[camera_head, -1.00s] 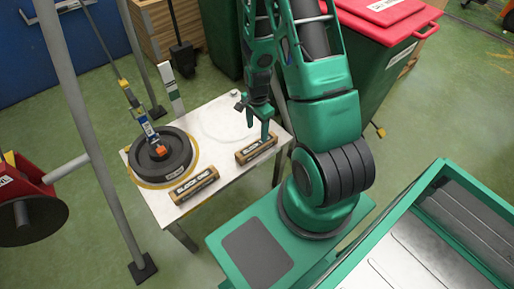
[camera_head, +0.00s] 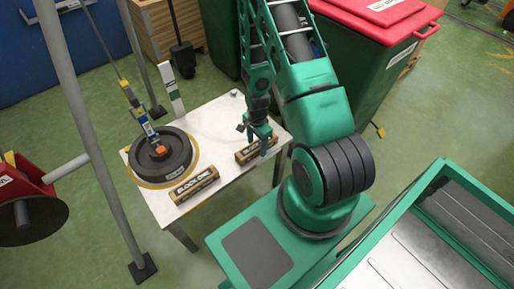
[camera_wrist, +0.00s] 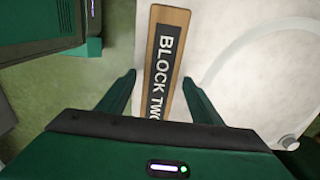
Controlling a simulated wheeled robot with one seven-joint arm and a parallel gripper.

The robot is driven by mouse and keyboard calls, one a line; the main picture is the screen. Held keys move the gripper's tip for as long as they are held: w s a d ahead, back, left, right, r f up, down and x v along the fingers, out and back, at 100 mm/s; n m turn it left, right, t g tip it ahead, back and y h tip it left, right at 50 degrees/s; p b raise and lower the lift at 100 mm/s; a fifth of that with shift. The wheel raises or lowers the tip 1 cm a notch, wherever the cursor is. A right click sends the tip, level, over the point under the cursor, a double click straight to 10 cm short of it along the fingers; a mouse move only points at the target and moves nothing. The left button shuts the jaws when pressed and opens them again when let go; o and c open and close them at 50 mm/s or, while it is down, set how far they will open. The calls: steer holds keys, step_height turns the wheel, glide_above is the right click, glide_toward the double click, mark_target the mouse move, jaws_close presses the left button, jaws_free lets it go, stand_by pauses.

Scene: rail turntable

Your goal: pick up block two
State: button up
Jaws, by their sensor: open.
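Block two (camera_wrist: 165,60) is a long wooden block with a black label reading "BLOCK TWO" in white. In the wrist view it lies lengthwise between the two green fingers of my gripper (camera_wrist: 160,90), with its lower end hidden behind the gripper body. In the head view block two (camera_head: 243,156) lies on the near right part of the white table, and my gripper (camera_head: 259,145) is right over it, partly hiding it. My gripper is open. I cannot tell how much height separates the fingers from the block.
Block one (camera_head: 194,185) lies on the white table (camera_head: 210,118) near its front edge. A dark round weight (camera_head: 160,156) with an orange hook point sits on the left of the table. A grey post (camera_head: 88,150) stands left. A green bin (camera_head: 375,75) with a red lid stands behind my arm.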

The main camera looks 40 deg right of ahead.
steer(key=shift+f, duration=0.35)
steer(key=c, duration=1.3)
steer(key=shift+r, duration=0.1)
steer(key=shift+c, duration=0.2)
